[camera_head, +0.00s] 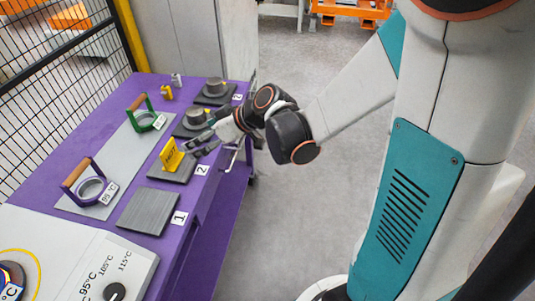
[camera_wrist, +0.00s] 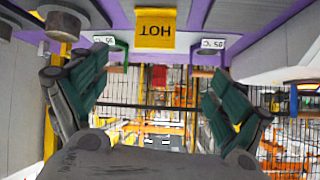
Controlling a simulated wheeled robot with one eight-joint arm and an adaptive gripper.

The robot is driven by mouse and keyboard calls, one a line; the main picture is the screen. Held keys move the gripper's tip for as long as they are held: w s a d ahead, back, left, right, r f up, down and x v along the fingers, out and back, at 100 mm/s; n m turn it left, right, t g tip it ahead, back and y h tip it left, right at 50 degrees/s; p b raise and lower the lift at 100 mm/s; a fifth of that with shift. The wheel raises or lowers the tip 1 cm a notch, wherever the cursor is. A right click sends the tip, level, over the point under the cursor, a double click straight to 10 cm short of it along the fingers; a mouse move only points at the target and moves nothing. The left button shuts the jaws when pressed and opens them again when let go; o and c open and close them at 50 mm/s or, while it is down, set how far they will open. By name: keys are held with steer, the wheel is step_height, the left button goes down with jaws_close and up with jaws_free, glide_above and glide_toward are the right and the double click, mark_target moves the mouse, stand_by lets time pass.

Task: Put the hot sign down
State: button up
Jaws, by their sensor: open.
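The yellow hot sign (camera_head: 171,155) stands upright on a dark grey plate (camera_head: 181,173) beside the label "2" on the purple bench. In the wrist view the sign (camera_wrist: 155,28) shows the word HOT upside down, beyond the fingers. My gripper (camera_head: 203,145) is just to the right of the sign in the head view. In the wrist view its green-padded fingers (camera_wrist: 157,82) are spread wide with nothing between them. The sign looks apart from both fingers, though the exact gap is hard to judge.
A control panel (camera_head: 95,262) is in front. A mesh fence (camera_head: 50,60) stands behind.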

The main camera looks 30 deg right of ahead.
steer(key=s+d+r+m+h, duration=0.3)
steer(key=s+d, duration=0.1)
steer(key=s, duration=0.6)
steer(key=s+d+r+m+h, duration=0.4)
steer(key=s+d, duration=0.1)
steer(key=s, duration=0.5)
steer(key=shift+d+r+h, duration=0.15)
steer(key=shift+d+h, duration=0.05)
steer(key=shift+h, duration=0.1)
